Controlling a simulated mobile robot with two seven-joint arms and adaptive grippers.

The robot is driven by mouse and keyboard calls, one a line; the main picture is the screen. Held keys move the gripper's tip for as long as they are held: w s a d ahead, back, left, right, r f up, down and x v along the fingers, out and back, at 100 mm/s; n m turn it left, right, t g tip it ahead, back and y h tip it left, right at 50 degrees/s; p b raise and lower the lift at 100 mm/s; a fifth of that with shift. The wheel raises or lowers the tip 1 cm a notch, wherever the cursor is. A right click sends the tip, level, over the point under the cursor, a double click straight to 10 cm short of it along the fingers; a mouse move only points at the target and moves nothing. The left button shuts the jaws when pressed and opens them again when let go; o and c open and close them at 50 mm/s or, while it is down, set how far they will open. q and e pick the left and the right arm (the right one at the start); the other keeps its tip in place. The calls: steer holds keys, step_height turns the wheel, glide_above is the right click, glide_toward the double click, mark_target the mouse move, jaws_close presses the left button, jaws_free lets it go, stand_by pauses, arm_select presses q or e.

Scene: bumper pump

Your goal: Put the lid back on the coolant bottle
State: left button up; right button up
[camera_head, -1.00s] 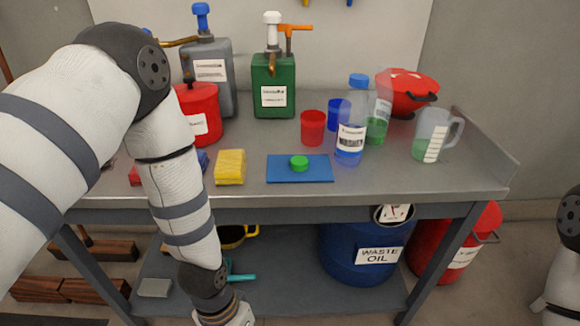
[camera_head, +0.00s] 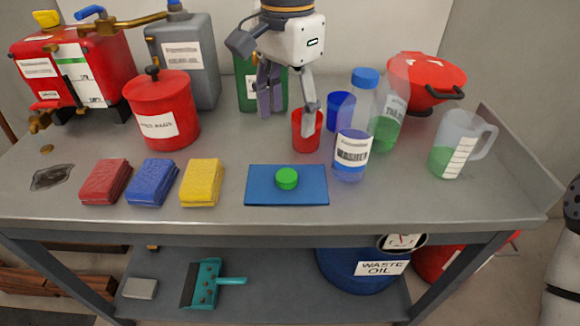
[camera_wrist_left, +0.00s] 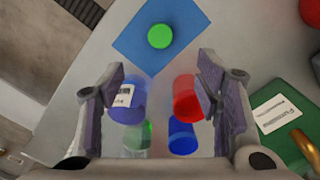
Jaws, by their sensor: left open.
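The green lid (camera_head: 287,178) lies on a blue mat (camera_head: 260,198) near the table's front; both also show in the wrist view, lid (camera_wrist_left: 160,36) and mat (camera_wrist_left: 135,45). A clear bottle with green liquid (camera_head: 384,138), apparently the coolant bottle, stands upright behind the washer bottle, which partly hides it and its label; no cap shows on it. Its green liquid shows low in the wrist view (camera_wrist_left: 138,132). My left gripper (camera_head: 288,102) is open and empty, pointing down above the back of the table, behind the lid and left of the bottles. My right gripper is out of view.
The blue-capped washer bottle (camera_head: 351,150), red cup (camera_head: 306,132) and blue cup (camera_head: 341,108) stand close together. A measuring jug (camera_head: 458,150) and red funnel (camera_head: 425,75) are right. Red, blue and yellow sponges (camera_head: 202,183) lie left of the mat.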

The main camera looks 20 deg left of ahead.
arm_select(q)
glide_above(286, 175)
steer(key=shift+w+d+f, duration=0.1)
steer(key=shift+d+f, duration=0.05)
steer(key=shift+f, duration=3.4)
step_height(286, 175, down, 5)
steer(key=shift+f, duration=0.1)
steer(key=c, duration=0.8)
